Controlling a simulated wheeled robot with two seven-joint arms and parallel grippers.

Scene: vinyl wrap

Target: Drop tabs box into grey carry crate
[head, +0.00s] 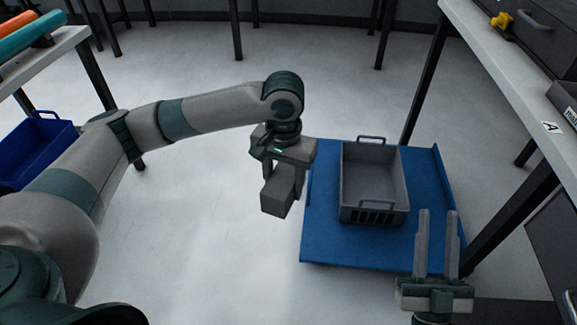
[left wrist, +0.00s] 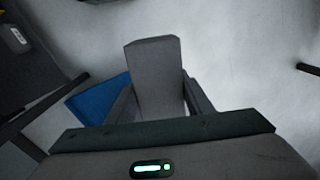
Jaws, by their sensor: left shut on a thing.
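My left gripper (head: 284,172) hangs over the floor, left of the blue platform, pointing down. It is shut on a grey box, the tabs box (head: 277,197), which sticks out below the fingers; no label on it can be read. The tabs box also fills the middle of the left wrist view (left wrist: 154,75), between the two fingers. The grey carry crate (head: 374,216) stands on the blue platform to the right of the held box and looks empty. My right gripper (head: 437,245) is open and empty, at the platform's lower right, with its fingers pointing up in the picture.
The blue platform (head: 328,240) has bare surface in front of the crate. The crate has raised handles at its far and near ends. A white table (head: 500,62) with dark legs borders the right. A blue bin (head: 35,150) is at the left. Open floor lies between.

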